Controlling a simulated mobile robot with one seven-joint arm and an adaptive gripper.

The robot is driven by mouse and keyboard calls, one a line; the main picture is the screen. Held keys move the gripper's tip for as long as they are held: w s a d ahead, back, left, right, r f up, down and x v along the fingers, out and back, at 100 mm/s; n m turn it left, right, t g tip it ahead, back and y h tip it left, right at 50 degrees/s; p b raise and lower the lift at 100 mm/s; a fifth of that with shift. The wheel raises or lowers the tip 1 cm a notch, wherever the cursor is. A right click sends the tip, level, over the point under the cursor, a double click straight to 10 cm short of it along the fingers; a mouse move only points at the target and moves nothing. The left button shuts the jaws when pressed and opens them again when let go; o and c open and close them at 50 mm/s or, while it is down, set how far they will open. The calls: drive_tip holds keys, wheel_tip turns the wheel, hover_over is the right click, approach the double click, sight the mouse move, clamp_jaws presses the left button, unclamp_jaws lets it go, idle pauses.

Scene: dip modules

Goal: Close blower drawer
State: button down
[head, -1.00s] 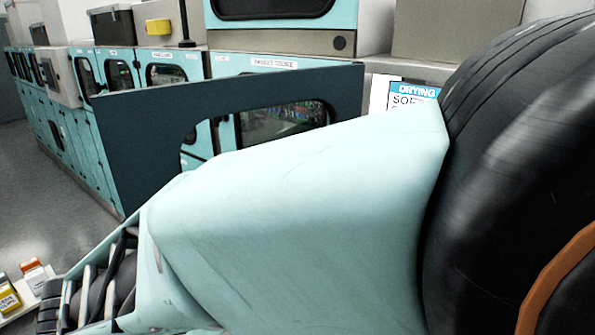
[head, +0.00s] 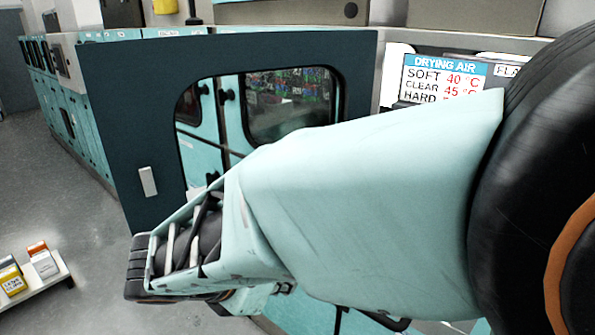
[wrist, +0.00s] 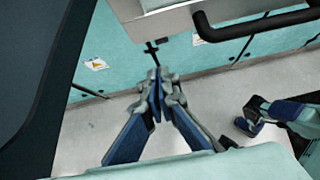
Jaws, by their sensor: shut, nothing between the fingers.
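My gripper (wrist: 156,78) is shut and empty in the wrist view, its blue-padded fingers meeting at the tips. Just beyond and above the tips is a pale grey box-like part (wrist: 165,22), which looks like the blower drawer. A thick black bar handle (wrist: 255,27) stands out to its right. The fingertips appear below the box's lower edge; I cannot tell whether they touch it. In the head view my arm covers most of this area and my fingers are hidden. How far the drawer stands out cannot be told.
A dark teal panel with a window opening (head: 110,120) stands out in the head view; a dark panel (wrist: 35,70) also fills the wrist view's left side. A drying-air sign (head: 445,80) is behind my arm. A low white shelf (head: 45,285) with small boxes stands lower left.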

drive_tip(key=shift+w+d+f, duration=0.1)
drive_tip(key=shift+w+d, duration=0.6)
drive_tip(key=shift+w, duration=0.2)
drive_tip(key=shift+w+d, duration=0.65)
drive_tip(key=shift+w, duration=0.2)
